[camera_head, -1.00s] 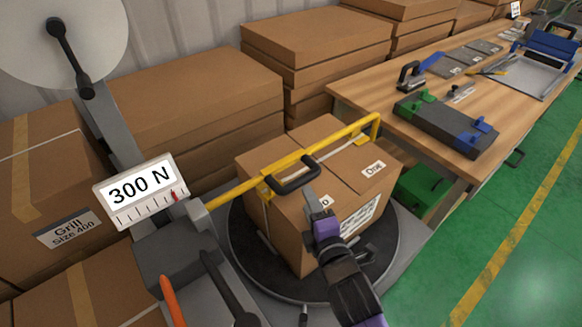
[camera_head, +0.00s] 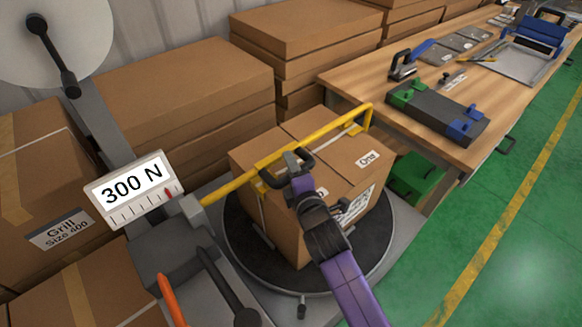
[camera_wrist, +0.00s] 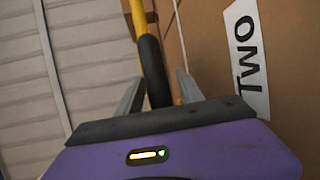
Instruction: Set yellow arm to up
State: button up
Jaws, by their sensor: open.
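The yellow arm (camera_head: 335,127) lies low across the top of a cardboard box (camera_head: 335,215) on a round dark turntable (camera_head: 243,240). Its black handle (camera_head: 270,179) is on the near side. My gripper (camera_head: 297,160) is at the handle, its jaws open. In the wrist view, the black handle (camera_wrist: 153,70) and the yellow bar (camera_wrist: 138,18) run between the two fingers of my gripper (camera_wrist: 158,95). Whether the fingers touch the handle cannot be told.
A gauge reading "300 N" (camera_head: 130,190) and an orange lever (camera_head: 172,300) stand at left. Stacked boxes (camera_head: 165,105) fill the back. A wooden workbench (camera_head: 365,85) with tools is at right. The green floor (camera_head: 470,215) is clear.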

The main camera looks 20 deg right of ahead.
grip_shut()
dwell(1.4)
